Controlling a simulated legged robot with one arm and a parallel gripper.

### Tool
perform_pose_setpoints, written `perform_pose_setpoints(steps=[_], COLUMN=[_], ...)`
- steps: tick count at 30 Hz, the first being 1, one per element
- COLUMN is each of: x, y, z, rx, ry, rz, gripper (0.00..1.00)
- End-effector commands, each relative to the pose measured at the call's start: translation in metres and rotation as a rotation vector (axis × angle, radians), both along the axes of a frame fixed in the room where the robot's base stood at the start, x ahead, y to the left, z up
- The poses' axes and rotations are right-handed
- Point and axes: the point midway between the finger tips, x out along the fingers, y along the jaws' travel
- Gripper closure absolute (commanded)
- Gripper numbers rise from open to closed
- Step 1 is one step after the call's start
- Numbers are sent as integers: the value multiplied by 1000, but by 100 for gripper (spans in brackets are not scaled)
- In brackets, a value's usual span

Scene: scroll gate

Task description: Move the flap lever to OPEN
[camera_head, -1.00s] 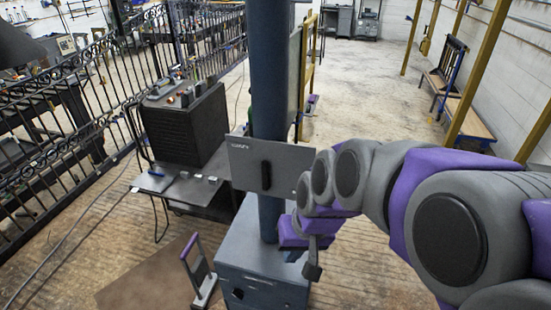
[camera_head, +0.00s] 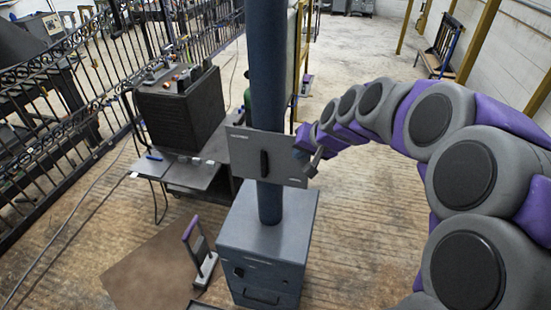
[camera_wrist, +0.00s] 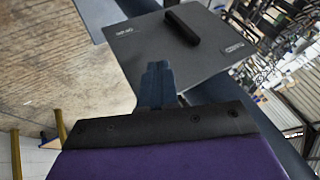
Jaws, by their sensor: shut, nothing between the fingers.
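A grey panel (camera_head: 240,150) is fixed to a dark blue column (camera_head: 267,85). An upright black lever (camera_head: 264,163) stands out from its middle. The panel (camera_wrist: 150,45) and black lever (camera_wrist: 182,28) also fill the upper part of the wrist view. Small pale labels sit near two opposite sides of the panel, too small to read surely. My gripper (camera_head: 304,152) is at the panel's right edge in the head view. In the wrist view my gripper (camera_wrist: 158,75) has its fingertips together, empty, over the panel's near edge and apart from the lever.
A blue-grey cabinet (camera_head: 262,255) stands at the column's foot. A dark box (camera_head: 180,112) sits on a low table (camera_head: 188,172) at left, before a black railing (camera_head: 95,120). Floor at right is open.

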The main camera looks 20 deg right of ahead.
Motion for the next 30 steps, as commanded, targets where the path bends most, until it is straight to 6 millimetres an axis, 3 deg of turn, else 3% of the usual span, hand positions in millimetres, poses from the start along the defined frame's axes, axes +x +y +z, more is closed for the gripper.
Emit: perform_pose_setpoints(steps=[7, 19, 24, 30], x=[12, 55, 68, 74], y=[2, 20, 43, 52], z=[-20, -83, -82, -80], rx=[5, 4, 1, 2], ry=[5, 5, 3, 1], rz=[3, 3, 4, 2], gripper=[100, 100, 100, 100])
